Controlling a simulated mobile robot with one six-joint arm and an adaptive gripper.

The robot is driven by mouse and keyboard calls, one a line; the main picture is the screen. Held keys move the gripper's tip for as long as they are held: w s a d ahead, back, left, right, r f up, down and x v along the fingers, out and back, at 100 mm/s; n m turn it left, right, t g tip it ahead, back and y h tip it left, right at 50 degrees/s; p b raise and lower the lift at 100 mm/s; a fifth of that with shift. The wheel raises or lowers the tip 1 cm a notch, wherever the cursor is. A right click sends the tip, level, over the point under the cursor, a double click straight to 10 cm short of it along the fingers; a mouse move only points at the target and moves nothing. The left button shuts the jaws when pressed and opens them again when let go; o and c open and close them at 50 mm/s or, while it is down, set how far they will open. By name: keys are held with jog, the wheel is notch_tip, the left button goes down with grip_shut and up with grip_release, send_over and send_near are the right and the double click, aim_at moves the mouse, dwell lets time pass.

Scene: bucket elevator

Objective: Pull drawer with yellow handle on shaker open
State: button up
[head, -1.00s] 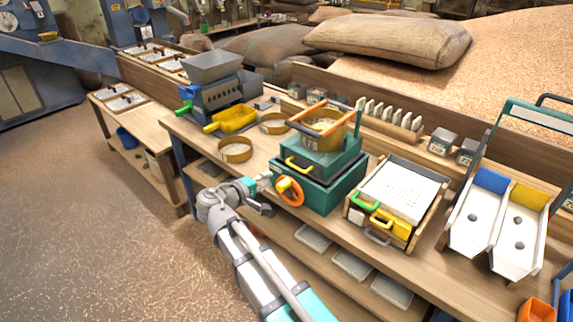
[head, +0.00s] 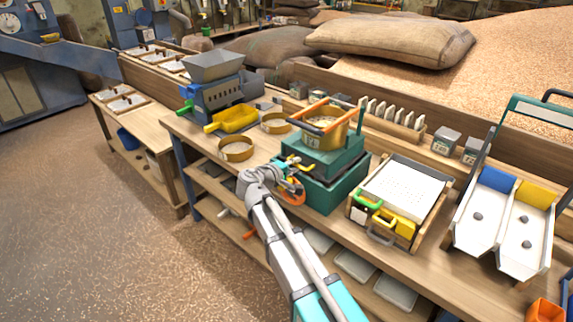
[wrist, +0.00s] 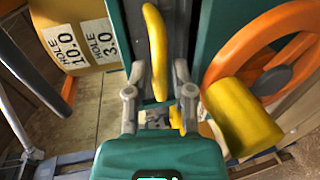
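The shaker (head: 345,185) is a dark teal box on the bench with a round sieve (head: 333,138) on top. Its yellow drawer handle (head: 303,167) is partly covered by my arm in the head view. In the wrist view the yellow handle (wrist: 157,50) runs up and down the picture, its lower end between my two fingers. My gripper (wrist: 160,98) is open, with a gap visible on both sides of the handle. The drawer looks closed, though my arm hides part of its front.
The orange handwheel (wrist: 255,55) with a yellow knob (wrist: 240,115) is close beside my right finger in the wrist view. A tray box with green and yellow handles (head: 405,200) stands right of the shaker. Loose sieve rings (head: 235,150) lie left of it.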

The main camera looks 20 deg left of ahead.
jog(key=shift+w+d+f, duration=0.1)
jog(key=shift+w+d, duration=0.1)
jog(key=shift+w, duration=0.3)
grip_shut()
